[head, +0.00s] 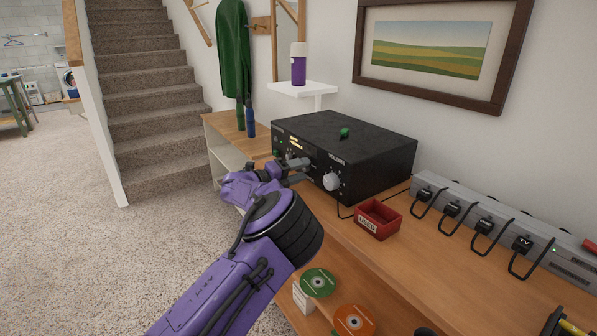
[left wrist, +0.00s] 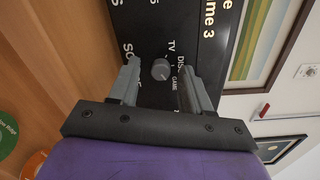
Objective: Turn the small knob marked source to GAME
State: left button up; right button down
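The black amplifier (head: 350,142) stands on the wooden bench, with a lit display on its front. The small grey source knob (left wrist: 160,69) shows in the left wrist view, with TV, DISC and GAME lettering beside it. The SOURCE label is partly hidden by a finger. My left gripper (head: 301,170) is at the amplifier's front, left of the larger white VOLUME knob (head: 331,181). Its two grey fingers are open, one on each side of the source knob, with gaps visible. I cannot tell which label the knob points at. My right gripper is not in view.
A red box labelled USED (head: 377,220) sits right of the amplifier. A power strip (head: 490,228) with several plugs runs along the wall. A green object (head: 345,132) lies on the amplifier. Discs (head: 318,282) lie on the lower shelf. Carpet at left is clear.

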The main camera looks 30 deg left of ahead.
pick_arm(q)
jog(key=shift+s, duration=0.1)
jog(key=v, duration=1)
jog(key=shift+s+b, duration=0.15)
jog(key=shift+b, duration=0.3)
jog(key=shift+a, duration=0.1)
